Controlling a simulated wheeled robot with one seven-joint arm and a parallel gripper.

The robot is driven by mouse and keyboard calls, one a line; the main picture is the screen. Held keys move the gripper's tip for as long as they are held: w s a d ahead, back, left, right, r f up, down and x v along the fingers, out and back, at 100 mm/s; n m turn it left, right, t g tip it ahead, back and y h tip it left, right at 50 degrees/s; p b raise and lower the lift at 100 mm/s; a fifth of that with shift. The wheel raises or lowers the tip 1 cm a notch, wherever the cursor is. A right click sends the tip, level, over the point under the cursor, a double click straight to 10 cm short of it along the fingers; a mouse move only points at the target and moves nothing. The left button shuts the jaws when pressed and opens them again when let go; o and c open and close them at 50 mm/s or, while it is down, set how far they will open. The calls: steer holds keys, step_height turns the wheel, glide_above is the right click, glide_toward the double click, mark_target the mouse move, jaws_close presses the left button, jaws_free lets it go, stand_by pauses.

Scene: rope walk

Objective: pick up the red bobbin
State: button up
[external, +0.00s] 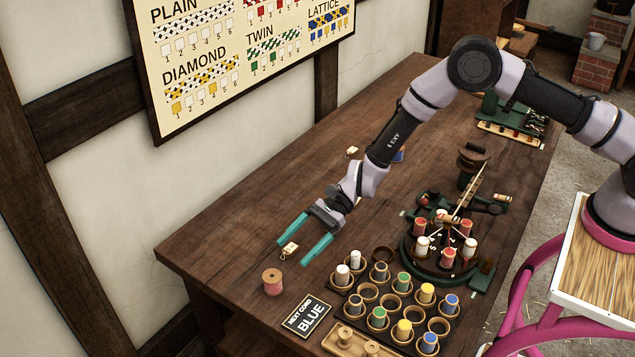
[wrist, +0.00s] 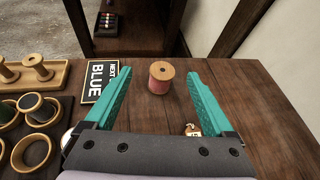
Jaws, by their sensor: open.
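The red bobbin (external: 272,282) stands upright on the table near its left end, a faded red spool with a pale wooden top. In the wrist view the red bobbin (wrist: 160,80) is ahead of my gripper, between the lines of the two fingers and beyond or level with their tips. My gripper (external: 297,254) is open and empty, its two teal fingers pointing toward the bobbin. In the wrist view my gripper (wrist: 158,72) has its fingers wide apart. The fingers do not touch the bobbin.
A small tag (external: 289,250) lies on the table by the fingers. A sign reading BLUE (external: 308,316) lies beside the bobbin. A rack of colored bobbins (external: 345,306) and a green braiding machine (external: 440,268) stand to the right. The table's left edge is close behind the bobbin.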

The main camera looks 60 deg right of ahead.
mark_target(264, 295)
steer(key=f, duration=0.2)
steer(key=f+m, duration=0.1)
steer(key=shift+a+f, duration=0.35)
steer(key=shift+a, duration=0.05)
steer(key=x, duration=0.4)
steer(key=shift+w+a+f, duration=0.15)
steer(key=shift+a+f, duration=0.1)
steer(key=shift+f, duration=0.05)
steer(key=shift+w+x, duration=0.25)
steer(key=shift+x, duration=1.25)
steer(key=shift+w+x, duration=0.25)
steer(key=shift+x, duration=1.25)
steer(key=shift+d, duration=0.15)
steer(key=shift+c, duration=0.3)
steer(key=c, duration=1.3)
